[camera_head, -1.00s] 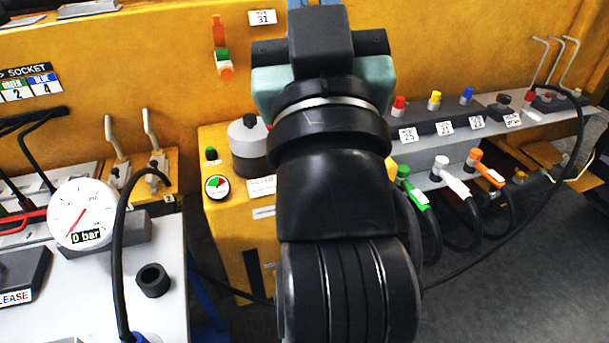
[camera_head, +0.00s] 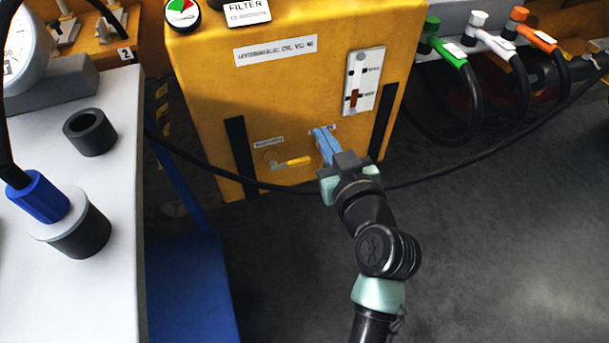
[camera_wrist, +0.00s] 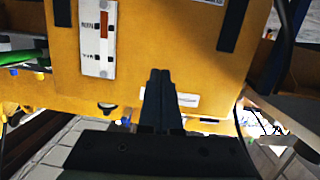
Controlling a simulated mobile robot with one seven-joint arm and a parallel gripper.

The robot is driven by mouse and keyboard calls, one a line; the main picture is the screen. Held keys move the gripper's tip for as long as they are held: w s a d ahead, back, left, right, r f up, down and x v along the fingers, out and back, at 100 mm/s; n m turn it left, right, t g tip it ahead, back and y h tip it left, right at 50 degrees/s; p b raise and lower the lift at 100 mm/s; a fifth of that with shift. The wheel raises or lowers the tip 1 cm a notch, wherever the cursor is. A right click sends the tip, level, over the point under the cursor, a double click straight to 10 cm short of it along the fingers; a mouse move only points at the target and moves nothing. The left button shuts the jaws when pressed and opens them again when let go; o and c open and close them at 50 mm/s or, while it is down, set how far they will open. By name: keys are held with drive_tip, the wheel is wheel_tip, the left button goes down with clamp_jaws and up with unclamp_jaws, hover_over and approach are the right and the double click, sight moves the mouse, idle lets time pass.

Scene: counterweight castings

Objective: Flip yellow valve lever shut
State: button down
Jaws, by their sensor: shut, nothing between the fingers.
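The yellow valve lever (camera_head: 292,162) is on the lower front of the yellow hydraulic oil tank (camera_head: 290,100) in the head view. It lies nearly level, extending right from a round fitting (camera_head: 270,157). My gripper (camera_head: 320,131) is at the lower front of the tank, just right of the lever's free end. Its blue fingers are shut together with nothing between them. I cannot tell whether they touch the lever or the tank. In the wrist view, the shut fingers (camera_wrist: 160,76) point at the tank face, seen upside down; I cannot make out the lever there.
A level gauge (camera_head: 364,80) is above and right of my gripper. A black cable (camera_head: 440,175) crosses behind my arm. Green, white and orange hose connectors (camera_head: 495,45) are at upper right. A grey bench (camera_head: 110,190) with a black ring (camera_head: 90,132) is at left. Floor at lower right is clear.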

wheel_tip(320, 180, down, 9)
drive_tip(key=s+g+b, duration=0.1)
drive_tip(key=b, duration=0.1)
drive_tip(key=shift+a, duration=0.15)
drive_tip(key=b, duration=0.3)
hover_over(306, 162)
drive_tip(key=s, duration=0.2)
wheel_tip(306, 162, down, 3)
wheel_tip(306, 162, down, 2)
drive_tip(key=shift+f+b, duration=0.25)
drive_tip(key=shift+b, duration=0.45)
drive_tip(key=shift+f, duration=0.5)
